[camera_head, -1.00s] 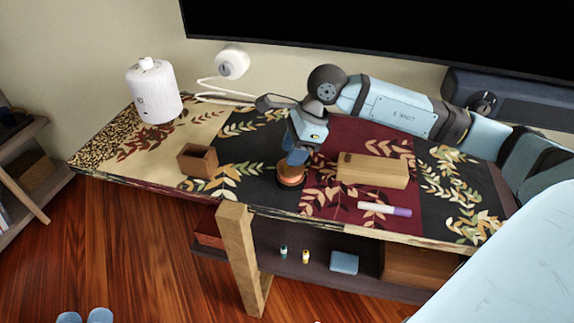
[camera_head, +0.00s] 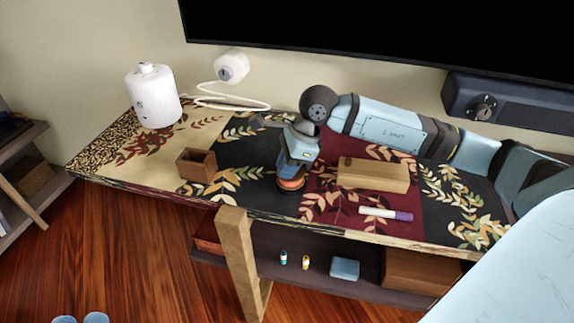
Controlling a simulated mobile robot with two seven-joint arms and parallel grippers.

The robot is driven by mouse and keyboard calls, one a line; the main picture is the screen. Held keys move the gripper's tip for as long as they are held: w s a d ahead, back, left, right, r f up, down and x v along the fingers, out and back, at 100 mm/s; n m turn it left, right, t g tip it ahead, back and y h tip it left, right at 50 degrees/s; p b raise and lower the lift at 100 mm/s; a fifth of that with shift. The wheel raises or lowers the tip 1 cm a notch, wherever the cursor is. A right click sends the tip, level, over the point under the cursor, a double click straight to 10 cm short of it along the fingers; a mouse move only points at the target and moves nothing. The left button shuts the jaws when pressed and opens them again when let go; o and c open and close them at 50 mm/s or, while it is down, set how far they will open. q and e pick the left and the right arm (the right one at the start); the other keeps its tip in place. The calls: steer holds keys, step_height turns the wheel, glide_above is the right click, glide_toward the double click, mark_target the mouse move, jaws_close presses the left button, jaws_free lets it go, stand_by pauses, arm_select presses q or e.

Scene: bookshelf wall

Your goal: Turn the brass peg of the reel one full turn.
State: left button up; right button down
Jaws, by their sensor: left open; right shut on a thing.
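The reel (camera_head: 291,184) is a copper-orange round body on a dark base. It stands near the front edge of the table, on the dark strip of the cloth. My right gripper (camera_head: 291,170) points down over its top, its arm coming in from the right. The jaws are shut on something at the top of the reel. The brass peg is hidden behind the gripper, so its angle cannot be seen.
A wooden block (camera_head: 373,176) and a marker (camera_head: 386,214) lie right of the reel. A small open wooden box (camera_head: 197,166) and a white canister (camera_head: 153,97) stand to the left. A wide dark screen (camera_head: 390,35) hangs behind.

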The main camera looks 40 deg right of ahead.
mark_target(297, 176)
arm_select(q)
steer(key=shift+f, duration=0.35)
arm_select(e)
steer(key=shift+w+a+m+t+h, duration=0.15)
steer(key=shift+m+t, duration=0.1)
steer(key=shift+m, duration=0.5)
steer(key=shift+w+d+m+t+h, duration=0.15)
steer(key=shift+m+t, duration=0.1)
steer(key=shift+m, duration=0.5)
steer(key=shift+a, duration=0.1)
steer(key=c, duration=1.1)
jaws_free()
arm_select(q)
steer(key=shift+r, duration=0.1)
